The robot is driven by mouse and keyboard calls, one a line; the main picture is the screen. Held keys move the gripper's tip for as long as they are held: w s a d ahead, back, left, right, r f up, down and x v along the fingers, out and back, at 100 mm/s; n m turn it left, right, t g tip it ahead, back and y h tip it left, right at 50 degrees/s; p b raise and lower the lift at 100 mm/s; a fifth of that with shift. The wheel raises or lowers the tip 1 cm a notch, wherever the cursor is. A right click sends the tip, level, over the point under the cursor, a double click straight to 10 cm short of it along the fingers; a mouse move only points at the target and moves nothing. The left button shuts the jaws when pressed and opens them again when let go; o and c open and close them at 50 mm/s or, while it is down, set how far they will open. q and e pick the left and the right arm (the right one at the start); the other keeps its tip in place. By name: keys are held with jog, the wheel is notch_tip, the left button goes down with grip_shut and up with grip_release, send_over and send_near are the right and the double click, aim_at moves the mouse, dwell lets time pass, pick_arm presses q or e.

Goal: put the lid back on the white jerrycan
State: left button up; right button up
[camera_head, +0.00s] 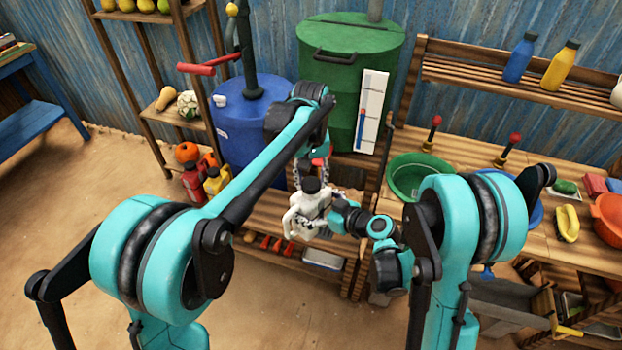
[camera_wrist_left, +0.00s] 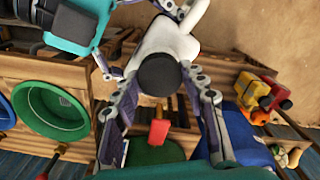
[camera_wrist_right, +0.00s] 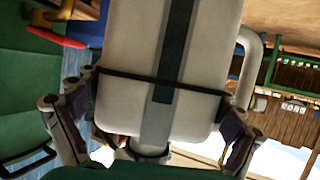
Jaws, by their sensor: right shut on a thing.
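The white jerrycan (camera_head: 302,212) is held up in front of the low wooden shelf. My right gripper (camera_wrist_right: 152,130) is shut on it, one finger on each side of its body. A dark strip and a thin black band cross the can's face, and its handle shows at the right in the right wrist view. The round black lid (camera_wrist_left: 158,74) is at the can's mouth; I cannot tell whether it is seated. My left gripper (camera_wrist_left: 160,82) is open, its fingers on either side of the lid. The white can (camera_wrist_left: 172,42) lies beyond it.
A blue barrel (camera_head: 240,140) and a green drum (camera_head: 345,60) stand behind the arms. A red tap (camera_wrist_left: 159,131) shows beyond the lid. A wooden bench at right carries a green basin (camera_head: 420,172) and an orange bowl (camera_head: 609,222). The floor at left is clear.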

pick_arm(q)
jog(key=shift+m, duration=1.1)
jog(key=o, duration=1.4)
jog(key=shift+c, duration=0.2)
notch_tip(320, 180, up, 12)
jog(key=shift+w, duration=0.1)
